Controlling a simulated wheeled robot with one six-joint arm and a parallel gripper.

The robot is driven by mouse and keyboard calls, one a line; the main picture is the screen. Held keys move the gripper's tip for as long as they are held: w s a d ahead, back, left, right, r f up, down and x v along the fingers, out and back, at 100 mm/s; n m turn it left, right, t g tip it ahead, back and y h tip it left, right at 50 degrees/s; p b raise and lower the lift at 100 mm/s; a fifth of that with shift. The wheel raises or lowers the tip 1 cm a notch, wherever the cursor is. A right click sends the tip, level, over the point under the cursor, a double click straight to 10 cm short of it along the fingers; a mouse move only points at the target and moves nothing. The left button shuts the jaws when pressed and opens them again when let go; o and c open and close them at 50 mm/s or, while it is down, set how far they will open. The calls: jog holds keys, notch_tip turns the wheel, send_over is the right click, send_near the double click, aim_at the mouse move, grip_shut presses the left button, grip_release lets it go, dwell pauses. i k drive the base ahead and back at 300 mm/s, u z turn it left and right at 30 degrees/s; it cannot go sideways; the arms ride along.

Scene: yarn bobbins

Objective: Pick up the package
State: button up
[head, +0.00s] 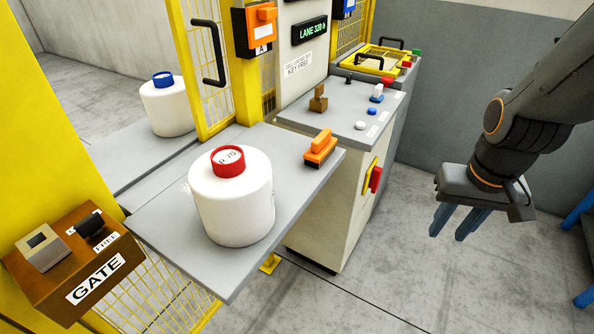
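The likely package is a white bobbin (234,212) with a red cap (228,161) marked "R 70". It stands upright on a grey shelf (166,228) in front of the yellow fence. A second white bobbin (168,110) with a blue cap stands farther back, behind the fence opening. My gripper (458,228) hangs at the right over the floor, well apart from the shelf. Its two blue fingers point down, with a gap between them and nothing visible in it.
An orange-handled item (320,149) lies on the shelf's right end. A grey console (350,110) with buttons and a red-yellow switch stands behind it. A brown GATE box (72,266) is at lower left. The open yellow mesh door (203,65) stands behind the shelf. Floor between shelf and gripper is clear.

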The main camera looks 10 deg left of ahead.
aim_at(231, 187)
jog(key=z, duration=1.65)
jog(key=k, duration=1.2)
jog(key=u, duration=1.05)
